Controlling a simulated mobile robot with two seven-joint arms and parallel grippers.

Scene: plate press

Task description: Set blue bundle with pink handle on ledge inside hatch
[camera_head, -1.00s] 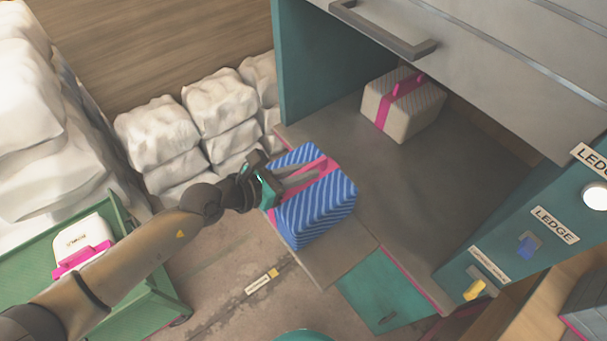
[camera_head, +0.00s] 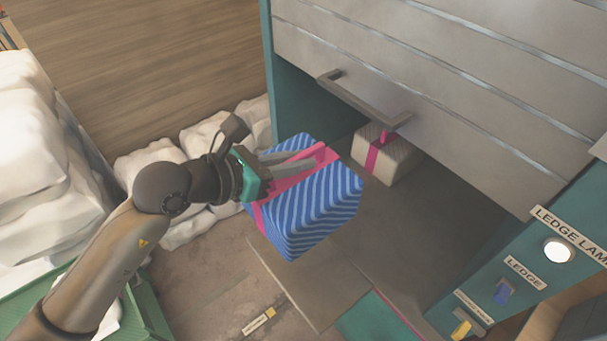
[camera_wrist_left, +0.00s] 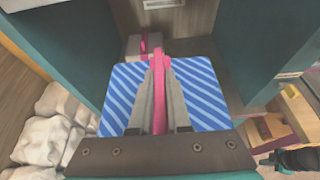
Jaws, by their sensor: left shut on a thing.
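The blue striped bundle (camera_head: 315,205) has a pink band and a pink handle (camera_head: 318,158). My left gripper (camera_head: 300,163) is shut on the handle and holds the bundle at the mouth of the hatch. In the left wrist view the bundle (camera_wrist_left: 204,92) hangs beneath the fingers, with the pink handle (camera_wrist_left: 159,95) between them. The ledge (camera_head: 415,215) is the grey-brown surface inside the hatch, under the raised shutter (camera_head: 440,90). The bundle hides part of the ledge. Whether the bundle touches it is unclear.
A pale bundle with a pink band (camera_head: 392,163) stands deeper on the ledge. The shutter's dark handle (camera_head: 365,100) hangs above. White wrapped bales (camera_head: 150,165) stand left. A labelled side panel (camera_head: 515,275) with a lit lamp (camera_head: 558,251) is at right. Bare ledge lies right of the bundles.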

